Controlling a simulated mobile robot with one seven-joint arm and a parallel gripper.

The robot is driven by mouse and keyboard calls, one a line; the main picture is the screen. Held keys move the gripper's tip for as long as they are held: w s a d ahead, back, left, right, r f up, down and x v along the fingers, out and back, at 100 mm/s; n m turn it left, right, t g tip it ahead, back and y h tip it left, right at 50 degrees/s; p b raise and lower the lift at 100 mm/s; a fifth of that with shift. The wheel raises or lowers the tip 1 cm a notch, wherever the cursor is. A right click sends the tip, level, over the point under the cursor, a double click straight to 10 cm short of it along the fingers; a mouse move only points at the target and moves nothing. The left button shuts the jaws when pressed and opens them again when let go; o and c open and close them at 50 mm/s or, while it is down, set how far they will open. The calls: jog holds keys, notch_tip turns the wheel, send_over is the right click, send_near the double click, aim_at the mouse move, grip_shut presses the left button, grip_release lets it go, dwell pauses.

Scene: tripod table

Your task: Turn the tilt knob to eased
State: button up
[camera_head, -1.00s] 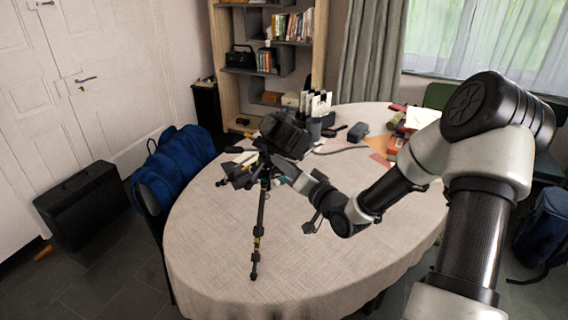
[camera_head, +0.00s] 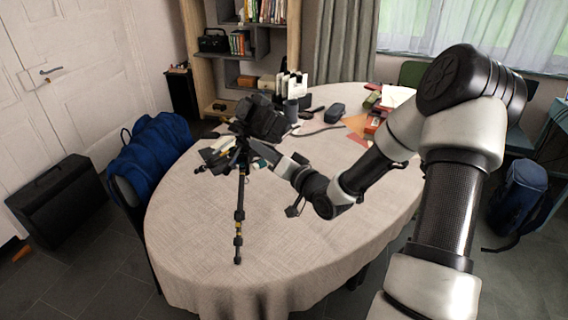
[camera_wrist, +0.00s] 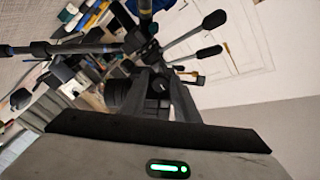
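A black tripod (camera_head: 239,214) stands on the round table (camera_head: 190,235) with a black camera (camera_head: 266,117) mounted on top. In the wrist view the tripod head (camera_wrist: 158,88) is close ahead, with a small round dark knob (camera_wrist: 160,84) on it. Two dark-gripped handles (camera_wrist: 214,21) stick out to the upper right. My gripper (camera_head: 265,152) reaches the tripod head from the right, just below the camera. I cannot tell which control is the tilt knob.
Small items lie around the tripod's feet. A blue bag (camera_head: 150,155) hangs on a chair at left. The front tablecloth is clear.

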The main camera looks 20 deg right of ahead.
jog(key=v, duration=1.6)
jog(key=shift+s+p, duration=0.2)
jog(key=shift+p, duration=0.2)
